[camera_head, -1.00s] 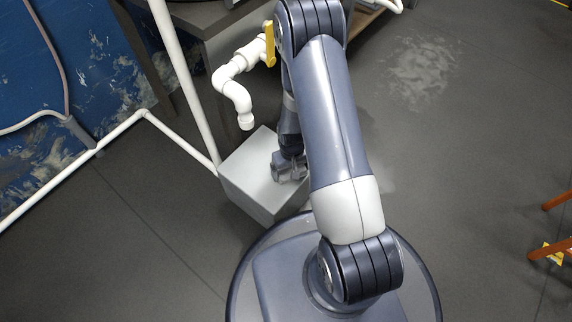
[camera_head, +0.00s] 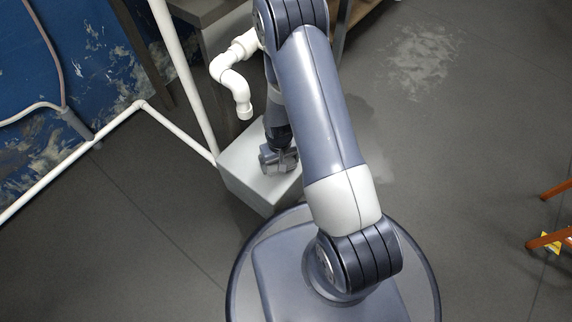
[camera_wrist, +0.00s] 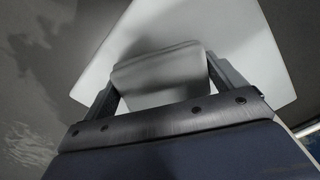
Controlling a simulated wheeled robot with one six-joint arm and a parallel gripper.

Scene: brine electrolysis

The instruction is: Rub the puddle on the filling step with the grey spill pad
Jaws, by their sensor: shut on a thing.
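The filling step is a pale grey block (camera_head: 240,163) on the floor under the white tap; its flat top also fills much of the wrist view (camera_wrist: 165,25). My gripper (camera_head: 280,168) is low over the step's top. In the wrist view my gripper (camera_wrist: 162,78) is shut on the grey spill pad (camera_wrist: 158,70), which lies between the two fingers against the pale top. I cannot tell from these views whether the pad presses flat on it. I cannot make out the puddle on the step; the pad and gripper cover part of the top.
A white tap pipe (camera_head: 232,82) hangs just above the step's far side. A white upright pipe (camera_head: 187,80) stands at its left. Wooden legs (camera_head: 550,240) stand far right. The floor (camera_head: 470,180) on the right is open, with a pale patch (camera_head: 420,60).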

